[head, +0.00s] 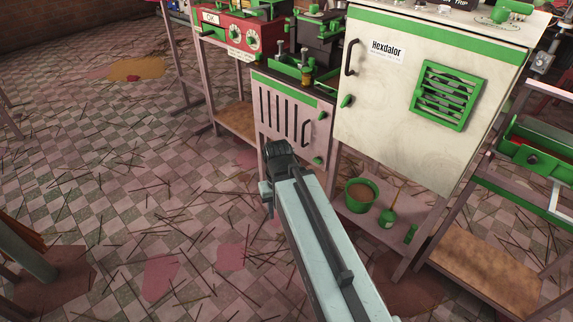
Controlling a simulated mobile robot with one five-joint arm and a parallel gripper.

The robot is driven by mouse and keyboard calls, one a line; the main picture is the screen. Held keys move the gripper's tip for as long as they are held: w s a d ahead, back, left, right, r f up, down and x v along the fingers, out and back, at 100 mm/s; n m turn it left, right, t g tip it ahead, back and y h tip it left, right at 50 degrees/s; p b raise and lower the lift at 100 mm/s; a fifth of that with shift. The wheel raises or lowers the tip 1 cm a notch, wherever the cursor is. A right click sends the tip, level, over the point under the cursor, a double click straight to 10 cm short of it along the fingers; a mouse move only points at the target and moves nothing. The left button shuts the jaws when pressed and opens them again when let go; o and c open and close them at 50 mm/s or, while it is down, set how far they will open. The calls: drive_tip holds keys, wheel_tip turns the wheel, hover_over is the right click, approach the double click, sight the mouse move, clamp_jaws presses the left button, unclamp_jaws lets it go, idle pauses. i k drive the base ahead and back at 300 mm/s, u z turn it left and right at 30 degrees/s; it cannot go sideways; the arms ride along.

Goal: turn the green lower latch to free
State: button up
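A pale machine cabinet with a slotted door (284,125) stands at the centre. A small green latch (318,160) sits low at the door's right edge, and another green latch (322,115) sits higher on the same edge. A dark curved handle (305,133) is between them, to the left. My gripper (277,153) is at the end of my pale blue arm, in front of the door's lower part and left of the lower latch in the picture. It appears apart from the latch. Its fingers are dark and too small to tell open from shut.
The tall white Hexdalor cabinet (415,110) stands to the right, with a green latch (346,101) and a vent. A green pot (361,195) and a green oil can (387,217) sit on the shelf below. The tiled floor at left is mostly open, scattered with thin sticks.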

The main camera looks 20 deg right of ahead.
sight(318, 160)
drive_tip(key=u, duration=2.2)
drive_tip(key=k, duration=1.2)
drive_tip(key=z, duration=0.6)
drive_tip(key=i, duration=1)
drive_tip(key=z, duration=0.05)
